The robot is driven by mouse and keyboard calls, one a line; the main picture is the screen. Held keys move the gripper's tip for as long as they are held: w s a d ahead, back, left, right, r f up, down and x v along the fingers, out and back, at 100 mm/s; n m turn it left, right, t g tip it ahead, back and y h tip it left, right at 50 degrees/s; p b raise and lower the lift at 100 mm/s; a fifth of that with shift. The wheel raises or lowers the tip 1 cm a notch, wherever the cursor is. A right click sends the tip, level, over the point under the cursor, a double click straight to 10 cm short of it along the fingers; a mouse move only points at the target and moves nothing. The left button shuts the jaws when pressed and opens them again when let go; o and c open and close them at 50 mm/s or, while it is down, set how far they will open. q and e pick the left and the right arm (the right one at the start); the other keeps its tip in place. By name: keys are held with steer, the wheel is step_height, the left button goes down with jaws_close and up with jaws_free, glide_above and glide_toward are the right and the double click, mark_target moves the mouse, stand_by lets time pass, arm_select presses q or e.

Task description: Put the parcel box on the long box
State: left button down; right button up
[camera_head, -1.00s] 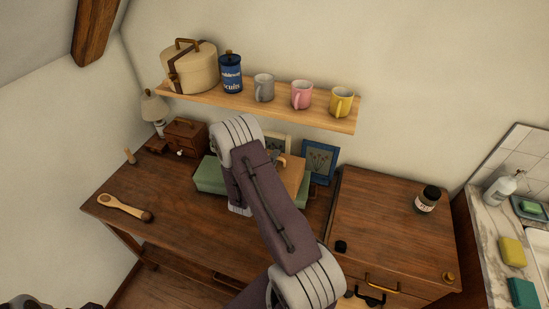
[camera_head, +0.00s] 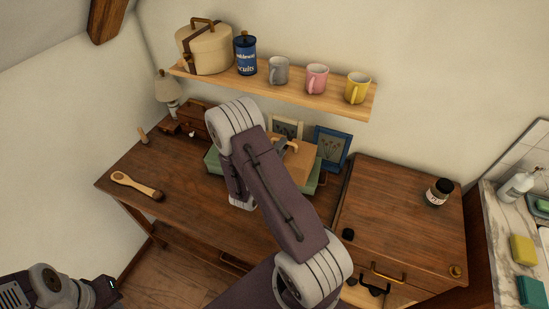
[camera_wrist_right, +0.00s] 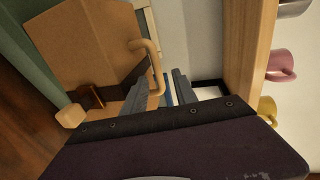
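The parcel box (camera_head: 300,160), a tan cardboard box, rests on the green long box (camera_head: 213,162) on the desk, partly hidden behind my right arm. In the right wrist view the parcel box (camera_wrist_right: 85,42) fills the upper left, with a curved tan handle-like piece (camera_wrist_right: 148,58) beside it. The green side of the long box (camera_wrist_right: 32,55) shows at the left there. My right gripper (camera_wrist_right: 161,88) has its two fingers apart, close to the curved piece; I see nothing held between them.
A wall shelf (camera_head: 300,101) with a hatbox, a blue tin and several mugs overhangs the desk's back. Picture frames (camera_head: 331,147) stand behind the boxes. A wooden brush (camera_head: 135,184) lies on the desk's left. The desk front is clear. A cabinet (camera_head: 395,215) adjoins at right.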

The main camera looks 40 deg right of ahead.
steer(key=v, duration=0.7)
steer(key=s+a+f+m+g+y, duration=0.25)
steer(key=s+m+g+y, duration=0.25)
steer(key=s+m+g, duration=1)
steer(key=w+a+m+t+y, duration=0.2)
steer(key=a+m+t+y, duration=0.2)
steer(key=a+m, duration=0.4)
steer(key=w+a+m+t+y, duration=0.2)
steer(key=a+m+t+y, duration=0.3)
steer(key=m, duration=1.3)
steer(key=a+r, duration=0.1)
steer(key=a, duration=0.2)
steer(key=shift+w+m, duration=0.3)
steer(key=shift+w, duration=0.1)
